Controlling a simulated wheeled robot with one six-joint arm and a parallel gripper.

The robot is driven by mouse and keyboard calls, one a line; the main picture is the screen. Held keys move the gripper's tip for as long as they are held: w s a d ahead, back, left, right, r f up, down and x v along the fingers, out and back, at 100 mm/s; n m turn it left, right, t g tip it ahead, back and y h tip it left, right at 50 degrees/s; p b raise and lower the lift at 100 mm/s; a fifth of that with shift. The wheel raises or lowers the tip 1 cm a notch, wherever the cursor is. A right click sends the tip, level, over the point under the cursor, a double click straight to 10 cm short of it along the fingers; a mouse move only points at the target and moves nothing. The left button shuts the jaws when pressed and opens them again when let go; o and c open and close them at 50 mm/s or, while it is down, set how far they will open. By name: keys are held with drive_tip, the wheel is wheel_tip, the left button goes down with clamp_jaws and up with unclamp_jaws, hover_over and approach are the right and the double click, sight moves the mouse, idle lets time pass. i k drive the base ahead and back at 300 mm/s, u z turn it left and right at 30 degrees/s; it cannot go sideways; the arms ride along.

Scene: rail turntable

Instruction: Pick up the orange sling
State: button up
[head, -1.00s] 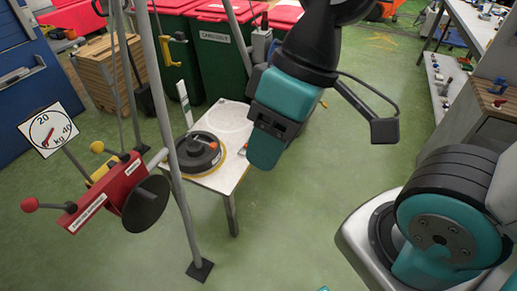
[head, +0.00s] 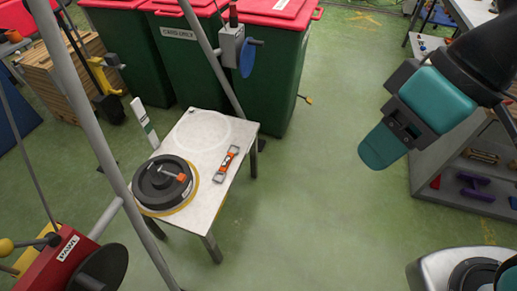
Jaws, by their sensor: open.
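The orange sling (head: 229,160), a short orange strip with grey ends, lies on the right part of a small pale table (head: 215,190). On the table's left part is a round black disc (head: 160,184) on a yellow-rimmed base, with a small orange-and-grey piece (head: 181,177) on top. My gripper (head: 376,152), at the teal end of my arm, is well to the right of the table, over or in front of the green floor. It is open, though its fingers are hard to make out, and no object shows in it. It is apart from the sling.
Green bins with red lids (head: 275,65) stand behind the table. A grey pole (head: 85,110) crosses at the left, near a red box with a dark wheel (head: 60,262). A grey shelf unit (head: 440,175) is at right. Floor between table and shelf is clear.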

sight(227, 160)
drive_tip(key=z, duration=0.3)
drive_tip(key=i, duration=0.65)
drive_tip(key=u, duration=0.65)
drive_tip(key=i, duration=0.75)
drive_tip(key=u, duration=0.8)
